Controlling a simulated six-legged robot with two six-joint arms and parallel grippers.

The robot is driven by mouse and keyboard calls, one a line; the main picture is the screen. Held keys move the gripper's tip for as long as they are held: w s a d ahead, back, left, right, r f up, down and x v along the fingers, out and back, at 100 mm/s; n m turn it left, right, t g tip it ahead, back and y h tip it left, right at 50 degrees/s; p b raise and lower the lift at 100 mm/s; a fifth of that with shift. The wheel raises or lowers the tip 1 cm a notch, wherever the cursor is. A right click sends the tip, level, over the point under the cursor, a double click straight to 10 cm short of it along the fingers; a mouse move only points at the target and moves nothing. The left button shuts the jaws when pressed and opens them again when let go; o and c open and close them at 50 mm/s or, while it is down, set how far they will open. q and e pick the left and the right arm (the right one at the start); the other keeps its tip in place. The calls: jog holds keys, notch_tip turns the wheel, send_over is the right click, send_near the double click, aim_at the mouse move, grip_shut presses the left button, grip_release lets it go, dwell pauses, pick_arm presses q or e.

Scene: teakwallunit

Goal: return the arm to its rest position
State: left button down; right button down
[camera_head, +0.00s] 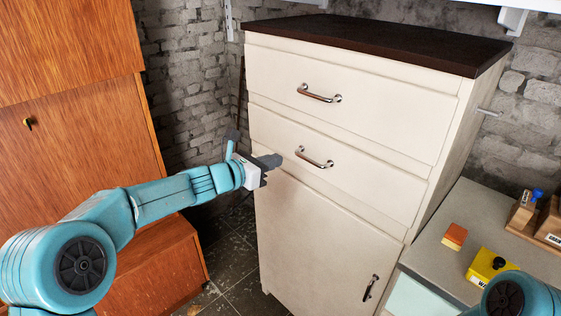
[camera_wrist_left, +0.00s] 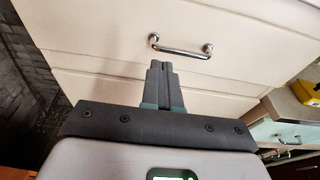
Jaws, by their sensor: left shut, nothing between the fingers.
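My left arm reaches in from the left in the head view, stretched toward a cream cabinet (camera_head: 315,225). My left gripper (camera_head: 275,160) is shut and empty, just left of the chrome handle (camera_head: 314,157) of the second drawer. In the left wrist view the shut fingers (camera_wrist_left: 158,68) point at the drawer front, with a chrome handle (camera_wrist_left: 182,50) just beyond their tips and not between them. Both upper drawers look closed. Part of my right arm (camera_head: 510,297) shows at the lower right; its gripper is out of view.
An orange-brown wooden wall unit (camera_head: 85,140) stands at the left. At the right, a grey counter (camera_head: 431,246) holds an orange sponge (camera_head: 455,235), a yellow box (camera_head: 487,267) and a wooden tray with items. Dark floor tiles (camera_head: 233,262) show between the wall unit and the cabinet.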

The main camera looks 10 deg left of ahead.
pick_arm(q)
jog(key=b+v, duration=0.1)
jog(key=v, duration=0.6)
jog(key=s+d+f+m+g+y, duration=0.15)
jog(key=s+f+g, duration=0.4)
jog(key=f, duration=0.95)
jog(key=s+d+f+m+g+y, duration=0.1)
jog(key=s+d+f+m+g, duration=0.15)
jog(key=s+f, duration=0.9)
jog(key=s+a+f+m+g+y, duration=0.1)
jog(key=s+f+m+g+y, duration=0.2)
jog(key=s+f+m, duration=1.4)
jog(key=s+m+g, duration=0.1)
jog(key=m, duration=0.4)
jog(key=shift+f, duration=0.25)
